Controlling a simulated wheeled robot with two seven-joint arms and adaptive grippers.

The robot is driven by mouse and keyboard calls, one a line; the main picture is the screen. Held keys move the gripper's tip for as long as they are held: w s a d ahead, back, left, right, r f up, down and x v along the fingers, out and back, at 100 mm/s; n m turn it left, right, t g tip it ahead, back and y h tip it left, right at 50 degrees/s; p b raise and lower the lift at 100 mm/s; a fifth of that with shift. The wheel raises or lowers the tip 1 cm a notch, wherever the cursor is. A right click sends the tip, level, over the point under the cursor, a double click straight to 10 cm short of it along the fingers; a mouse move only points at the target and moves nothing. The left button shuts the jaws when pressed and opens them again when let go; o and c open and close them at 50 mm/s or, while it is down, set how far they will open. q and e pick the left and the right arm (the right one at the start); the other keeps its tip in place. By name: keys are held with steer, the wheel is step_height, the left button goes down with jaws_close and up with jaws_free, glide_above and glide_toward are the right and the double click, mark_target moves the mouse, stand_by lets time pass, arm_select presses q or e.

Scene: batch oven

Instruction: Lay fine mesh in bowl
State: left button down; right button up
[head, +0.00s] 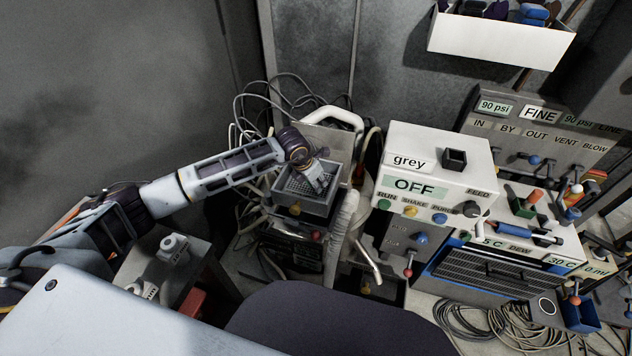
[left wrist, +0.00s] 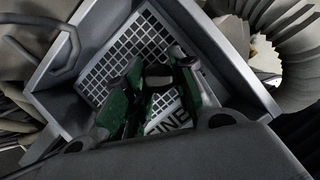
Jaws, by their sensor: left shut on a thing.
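The bowl is a square grey box (head: 297,203) on a stand in the middle of the head view. Its sloping walls (left wrist: 245,72) also show in the left wrist view. The fine mesh, a pale square grid (left wrist: 128,50) with a FINE label, lies within the bowl's walls. My left gripper (head: 320,186) reaches down into the bowl from above. In the left wrist view, its fingers (left wrist: 160,88) are shut on the mesh near its label. The fingers hide part of the mesh, and I cannot tell whether it touches the bowl's floor. My right gripper is not in view.
A white machine reading OFF (head: 437,177) stands right of the bowl. A pale ribbed hose (head: 342,225) hangs close to the bowl's right side. Loose cables (head: 262,110) crowd behind and left of it. A small grey table (head: 160,262) stands at lower left.

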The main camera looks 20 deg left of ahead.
arm_select(q)
steer(key=c, duration=1.1)
jaws_free()
steer(key=shift+f, duration=0.1)
steer(key=v, duration=1.2)
